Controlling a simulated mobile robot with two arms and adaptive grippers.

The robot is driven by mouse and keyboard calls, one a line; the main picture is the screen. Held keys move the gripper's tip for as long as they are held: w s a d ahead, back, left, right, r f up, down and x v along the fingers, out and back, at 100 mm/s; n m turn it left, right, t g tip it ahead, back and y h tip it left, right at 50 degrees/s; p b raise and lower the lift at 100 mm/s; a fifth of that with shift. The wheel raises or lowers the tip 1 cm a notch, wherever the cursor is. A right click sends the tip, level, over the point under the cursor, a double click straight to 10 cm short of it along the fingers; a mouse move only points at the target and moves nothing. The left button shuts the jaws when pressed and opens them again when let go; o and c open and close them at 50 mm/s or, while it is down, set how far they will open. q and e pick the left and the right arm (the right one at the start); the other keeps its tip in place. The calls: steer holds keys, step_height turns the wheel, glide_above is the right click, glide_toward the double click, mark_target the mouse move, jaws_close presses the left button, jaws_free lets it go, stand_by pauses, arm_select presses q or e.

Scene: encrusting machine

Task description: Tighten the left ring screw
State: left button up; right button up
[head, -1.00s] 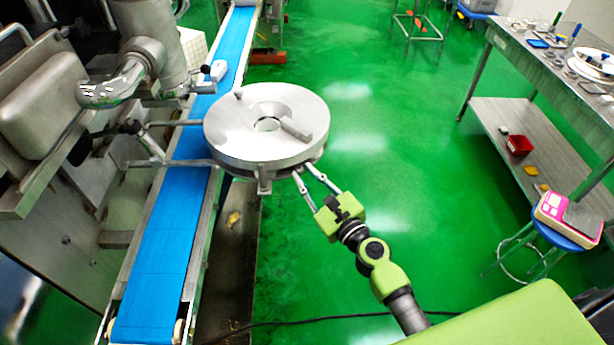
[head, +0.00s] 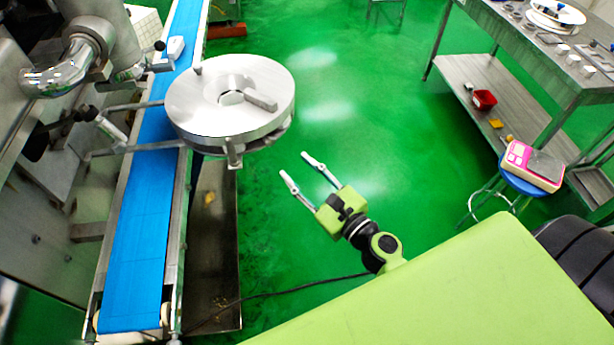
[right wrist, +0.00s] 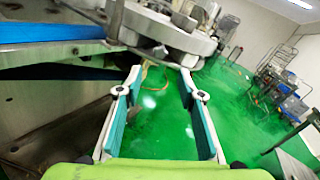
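The round metal disc (head: 185,100) of the machine is held over the blue conveyor by two metal rods. It has a central hole, a lying bar and a small upright peg on top. A short metal block (head: 235,157) hangs at its near edge; I cannot tell which part is the left ring screw. My right gripper (head: 294,163) is open and empty, to the lower right of the disc and apart from it. In the right wrist view the disc (right wrist: 165,30) and blurred metal parts under it lie beyond the open fingers. My left gripper is not in view.
The blue conveyor (head: 150,215) runs along the left, beside the machine body. A steel table (head: 480,25) and a pink scale on a blue stool (head: 518,182) stand at the right. The green floor between is clear, except for a black cable.

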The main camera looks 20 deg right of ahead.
steer(key=v, duration=0.2)
steer(key=shift+s+d, duration=0.1)
steer(key=shift+s, duration=0.25)
